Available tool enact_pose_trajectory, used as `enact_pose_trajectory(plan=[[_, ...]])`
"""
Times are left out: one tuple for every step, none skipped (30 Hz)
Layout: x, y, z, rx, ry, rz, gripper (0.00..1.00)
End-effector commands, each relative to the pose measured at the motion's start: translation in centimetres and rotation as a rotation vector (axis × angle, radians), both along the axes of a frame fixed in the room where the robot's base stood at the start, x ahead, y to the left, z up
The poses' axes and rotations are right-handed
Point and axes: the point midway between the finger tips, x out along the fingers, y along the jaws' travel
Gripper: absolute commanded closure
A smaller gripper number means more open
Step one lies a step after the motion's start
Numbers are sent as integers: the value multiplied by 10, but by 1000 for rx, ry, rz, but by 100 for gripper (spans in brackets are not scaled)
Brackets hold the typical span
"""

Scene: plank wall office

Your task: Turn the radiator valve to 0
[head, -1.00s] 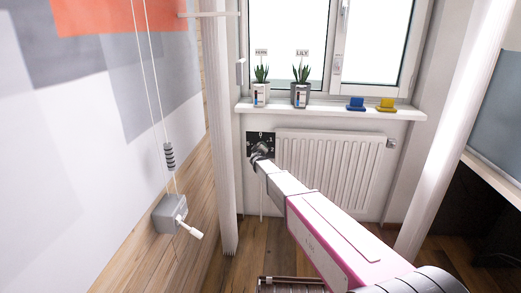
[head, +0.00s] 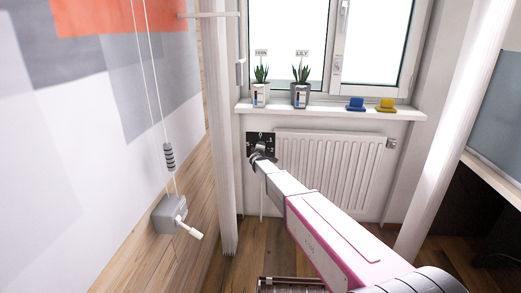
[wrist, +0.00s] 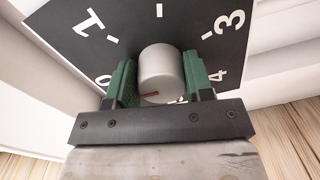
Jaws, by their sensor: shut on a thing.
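The radiator valve is a round pale grey knob (wrist: 160,68) with a short red mark on its lower edge in the wrist view. It sits in front of a black dial plate (wrist: 130,14) with white numerals; 1, 3 and 4 are readable, and the lower left numeral is partly hidden by a finger. My gripper (wrist: 160,78) is shut on the knob, with one green finger on each side.
The white radiator (head: 330,170) is right of the dial, under a windowsill (head: 330,112). On the sill are two potted plants (head: 260,94), a blue item (head: 356,104) and a yellow item (head: 387,105).

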Motion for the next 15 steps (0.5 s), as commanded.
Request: enact_pose_trajectory(plan=[[-1,0,-2,-3,3,2,76],[-1,0,-2,-3,3,2,76],[-1,0,-2,-4,3,2,76],[-1,0,-2,-4,3,2,76],[-1,0,-2,-4,3,2,76],[-1,0,-2,-4,3,2,76],[-1,0,-2,-4,3,2,76],[-1,0,-2,-3,3,2,76],[-1,0,-2,-3,3,2,76],[-1,0,-1,-3,3,3,43],[-1,0,-1,-3,3,3,33],[-1,0,-1,-3,2,1,27],[-1,0,-1,-3,2,1,27],[-1,0,-1,-3,2,1,27],[-1,0,-1,-3,2,1,27]])
